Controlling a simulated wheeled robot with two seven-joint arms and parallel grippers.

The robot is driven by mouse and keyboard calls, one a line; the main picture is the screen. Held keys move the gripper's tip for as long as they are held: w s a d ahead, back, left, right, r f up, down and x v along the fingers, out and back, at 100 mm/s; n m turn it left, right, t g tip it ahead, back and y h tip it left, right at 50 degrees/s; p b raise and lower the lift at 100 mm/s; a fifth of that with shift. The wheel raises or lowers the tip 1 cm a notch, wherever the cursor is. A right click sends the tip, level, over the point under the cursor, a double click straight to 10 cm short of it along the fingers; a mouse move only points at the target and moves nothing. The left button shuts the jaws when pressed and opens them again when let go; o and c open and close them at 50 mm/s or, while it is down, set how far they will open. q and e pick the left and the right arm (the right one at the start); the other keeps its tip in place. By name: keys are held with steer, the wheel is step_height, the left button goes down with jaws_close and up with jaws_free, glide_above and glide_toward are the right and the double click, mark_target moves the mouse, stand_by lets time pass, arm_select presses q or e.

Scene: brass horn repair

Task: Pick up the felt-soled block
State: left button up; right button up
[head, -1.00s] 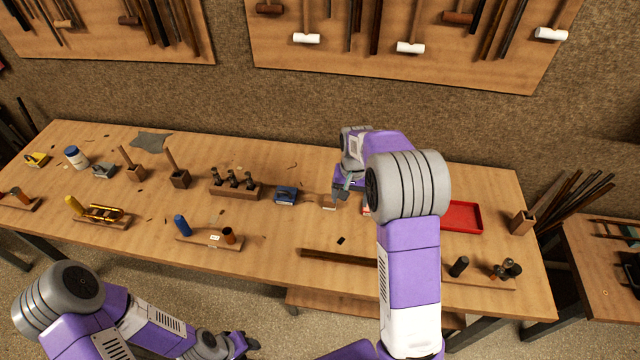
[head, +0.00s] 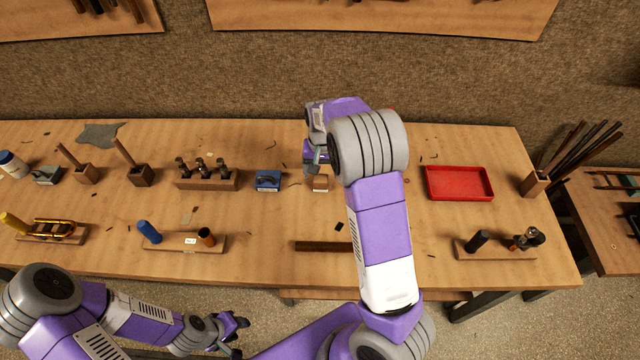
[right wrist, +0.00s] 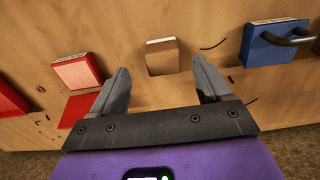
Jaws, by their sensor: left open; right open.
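A small tan block (head: 320,184) with a pale edge strip lies on the workbench in the head view. It also shows in the right wrist view (right wrist: 162,57), beyond and between my finger tips. It looks like the felt-soled block, though its sole is hidden. My right gripper (head: 316,160) is open and empty, close above and behind the block in the head view. Its two fingers show in the right wrist view (right wrist: 162,85), apart and not touching the block. My left gripper (head: 238,335) is open and empty in front of the bench's near edge.
A blue block with a dark handle (head: 267,180) lies left of the tan block. A red block (right wrist: 78,73) lies on its other side, hidden by my arm in the head view. A red tray (head: 459,183) sits further right. A dark bar (head: 322,246) lies nearer the front.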

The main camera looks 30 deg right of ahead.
mark_target(321, 178)
steer(key=f, duration=0.1)
steer(key=f+b, duration=0.1)
steer(key=f, duration=0.3)
steer(key=shift+w+f, duration=0.15)
steer(key=shift+w, duration=0.15)
steer(key=c, duration=1)
step_height(321, 178, up, 10)
steer(key=shift+r+p, duration=0.1)
steer(key=shift+p, duration=1)
steer(key=shift+c, duration=0.2)
